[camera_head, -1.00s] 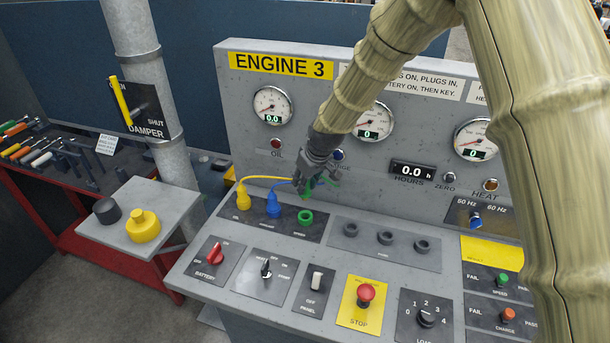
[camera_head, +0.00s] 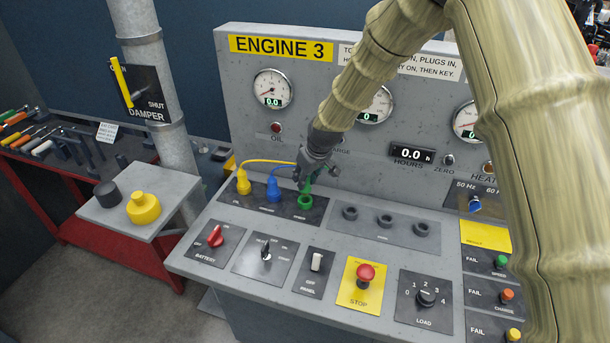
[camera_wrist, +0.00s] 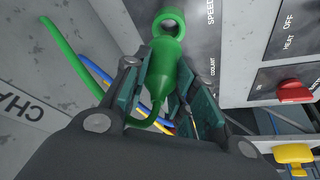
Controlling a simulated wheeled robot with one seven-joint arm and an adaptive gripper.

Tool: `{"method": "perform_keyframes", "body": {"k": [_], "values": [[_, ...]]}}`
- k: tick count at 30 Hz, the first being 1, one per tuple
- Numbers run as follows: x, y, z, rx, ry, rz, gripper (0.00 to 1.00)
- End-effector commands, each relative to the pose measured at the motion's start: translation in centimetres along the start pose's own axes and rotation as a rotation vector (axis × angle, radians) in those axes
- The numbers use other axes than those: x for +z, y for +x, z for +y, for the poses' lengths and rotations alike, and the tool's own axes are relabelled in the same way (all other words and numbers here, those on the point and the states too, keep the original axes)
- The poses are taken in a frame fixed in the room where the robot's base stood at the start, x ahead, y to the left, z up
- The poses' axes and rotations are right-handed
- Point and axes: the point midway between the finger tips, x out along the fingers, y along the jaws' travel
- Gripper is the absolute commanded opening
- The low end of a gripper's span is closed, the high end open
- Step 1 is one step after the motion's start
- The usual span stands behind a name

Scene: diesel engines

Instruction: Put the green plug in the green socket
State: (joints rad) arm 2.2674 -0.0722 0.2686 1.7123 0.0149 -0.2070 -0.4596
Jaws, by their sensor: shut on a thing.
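The green socket (camera_head: 305,202) is an upright ring at the right end of a dark panel on the sloping desk. It also shows at the top of the wrist view (camera_wrist: 170,17), with its hole partly visible. My gripper (camera_head: 308,184) is just above and behind the socket. It is shut on the green plug (camera_wrist: 166,66), whose green cable bends away behind the fingers. In the wrist view the plug's front end overlaps the lower edge of the ring. I cannot tell whether they touch. In the head view the plug is mostly hidden by the fingers.
A yellow plug (camera_head: 243,183) and a blue plug (camera_head: 273,190) with cables stand left of the green socket. Several empty dark sockets (camera_head: 385,221) are to the right. Switches, a red battery knob (camera_head: 215,235) and a red stop button (camera_head: 365,273) lie nearer the front.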

Motion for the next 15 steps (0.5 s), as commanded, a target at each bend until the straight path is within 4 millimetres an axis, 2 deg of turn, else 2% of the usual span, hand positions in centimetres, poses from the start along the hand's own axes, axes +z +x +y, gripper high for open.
{"method": "perform_keyframes", "body": {"k": [15], "values": [[1.1, 2.7, 0.0, 0.000, -0.001, -0.001, 0.02]]}}
